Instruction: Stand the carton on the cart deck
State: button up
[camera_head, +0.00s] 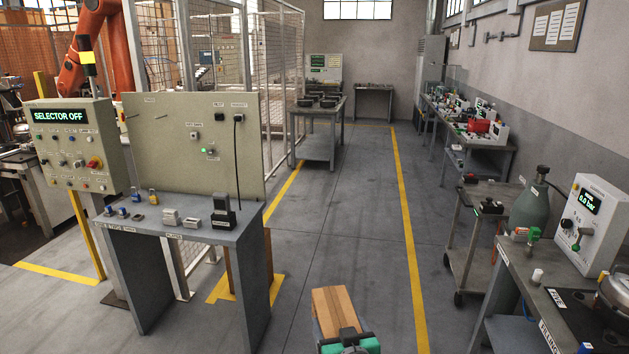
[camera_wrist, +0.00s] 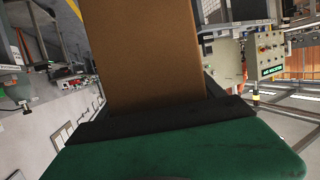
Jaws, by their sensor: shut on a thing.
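My gripper (camera_head: 347,338), with green and black fingers, is shut on a brown carton (camera_head: 333,306) at the bottom middle of the head view. The carton is held over the open floor and shows a lighter tape strip along it. In the wrist view the carton (camera_wrist: 155,50) rises from behind the dark finger edge (camera_wrist: 150,120); its far end is cut off by the frame. A grey wheeled cart (camera_head: 478,192) stands to the right, apart from the carton. A small dark device (camera_head: 490,206) is on its upper deck, and a green gas cylinder (camera_head: 529,208) stands at its right side.
A bench (camera_head: 510,262) with a pressure box (camera_head: 590,222) is at the near right. A table (camera_head: 180,238) with labelled small parts and a panel is at the left, beside the selector box (camera_head: 75,145). The floor aisle (camera_head: 345,220) between is clear.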

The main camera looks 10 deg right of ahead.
aim_at(502, 198)
jog(key=z, duration=0.1)
jog(key=i, duration=2.1)
jog(key=z, duration=0.35)
jog(key=i, duration=2)
jog(key=z, duration=0.6)
jog(key=i, duration=2)
jog(key=z, duration=0.9)
jog(key=i, duration=2.1)
jog(key=z, duration=0.35)
